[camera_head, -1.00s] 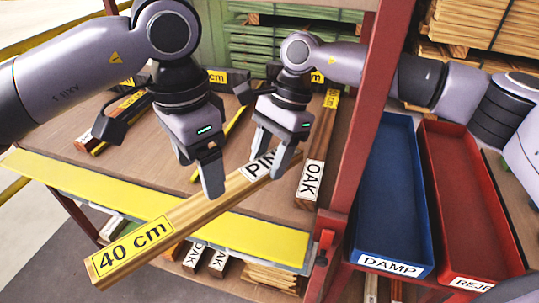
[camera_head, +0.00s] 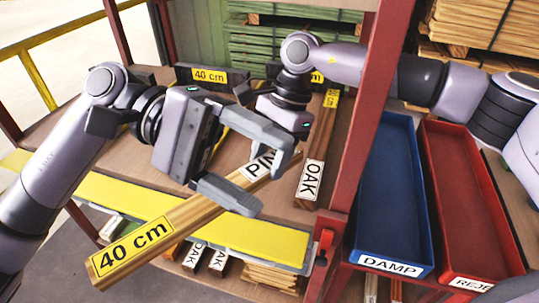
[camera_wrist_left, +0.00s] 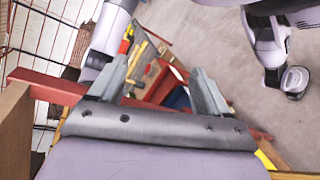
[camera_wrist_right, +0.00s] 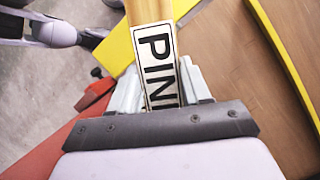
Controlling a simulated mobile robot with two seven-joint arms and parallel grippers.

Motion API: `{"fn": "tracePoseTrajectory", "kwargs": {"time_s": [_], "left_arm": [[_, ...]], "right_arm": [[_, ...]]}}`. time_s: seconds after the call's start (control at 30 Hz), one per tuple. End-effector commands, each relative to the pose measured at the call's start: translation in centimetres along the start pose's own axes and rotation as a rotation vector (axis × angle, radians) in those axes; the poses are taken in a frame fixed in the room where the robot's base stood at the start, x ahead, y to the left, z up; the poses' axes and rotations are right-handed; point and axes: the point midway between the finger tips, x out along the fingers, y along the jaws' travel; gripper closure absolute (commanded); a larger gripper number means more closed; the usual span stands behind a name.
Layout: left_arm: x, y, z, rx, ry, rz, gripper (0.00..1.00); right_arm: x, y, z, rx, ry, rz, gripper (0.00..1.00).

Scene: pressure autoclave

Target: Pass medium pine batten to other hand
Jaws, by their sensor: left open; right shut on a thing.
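The pine batten (camera_head: 180,222) is a long light-wood bar with a yellow "40 cm" label at its near left end and a white "PIN…" label towards its other end. It slants over the bench's front edge. My right gripper (camera_wrist_right: 160,78) is shut on it at the white label; in the head view my left gripper partly hides that grip. My left gripper (camera_head: 272,182) is open, turned sideways, its fingers reaching right across the batten's middle to upper part. I cannot tell whether they touch it. The left wrist view shows its fingers (camera_wrist_left: 158,80) wide apart with nothing held.
An oak batten (camera_head: 310,180) lies on the bench right of the grip. A red post (camera_head: 352,140) stands beside it. A blue "DAMP" tray (camera_head: 390,195) and a red tray (camera_head: 468,200) are at the right. A yellow strip (camera_head: 120,205) runs along the bench front.

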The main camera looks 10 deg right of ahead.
Motion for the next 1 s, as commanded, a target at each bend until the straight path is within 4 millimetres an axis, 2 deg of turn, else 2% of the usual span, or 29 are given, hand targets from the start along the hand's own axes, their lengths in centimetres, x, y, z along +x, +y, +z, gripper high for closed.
{"fn": "tracePoseTrajectory", "kwargs": {"time_s": [0.03, 0.17, 0.27, 0.37, 0.47, 0.6, 0.7, 0.8, 0.93, 0.97, 1.0], "left_arm": [[-0.6, 0.3, 0.3, -0.105, -0.033, 0.129, 0.23], [-3.5, 1.3, 0.9, -0.378, -0.143, 0.434, 0.23], [-6.6, 1.3, 1.0, -0.589, -0.255, 0.657, 0.23], [-10.2, 0.3, 0.8, -0.795, -0.389, 0.868, 0.23], [-14.1, -1.6, 0.6, -0.989, -0.551, 1.068, 0.23], [-18.8, -5.9, -0.3, -1.246, -0.820, 1.334, 0.23], [-20.8, -10.1, -1.7, -1.430, -1.046, 1.520, 0.23], [-21.9, -15.2, -3.1, -1.593, -1.300, 1.707, 0.23], [-22.0, -22.2, -4.3, -1.727, -1.650, 1.920, 0.23], [-21.8, -23.9, -4.5, 1.739, 1.722, -1.957, 0.23], [-21.3, -26.0, -4.6, 1.640, 1.708, -1.881, 0.23]], "right_arm": [[-0.1, 0.0, 0.1, 0.000, -0.002, -0.001, 0.93], [-0.1, 0.0, 0.1, 0.000, -0.002, -0.001, 0.93], [-0.1, 0.0, 0.1, 0.000, -0.002, -0.001, 0.93], [-0.1, 0.0, 0.1, 0.000, -0.002, -0.001, 0.93], [-0.1, 0.0, 0.1, 0.000, -0.002, -0.001, 0.93], [-0.1, 0.0, 0.1, 0.000, -0.002, -0.001, 0.93], [-0.1, 0.0, 0.1, 0.000, -0.002, -0.001, 0.93], [-0.1, 0.0, 0.1, 0.000, -0.002, -0.001, 0.93], [-0.1, 0.0, 0.1, 0.000, -0.002, -0.001, 0.93], [-0.1, 0.0, 0.1, 0.000, -0.002, -0.001, 0.93], [-0.1, 0.0, 0.1, 0.000, -0.002, -0.001, 0.93]]}}
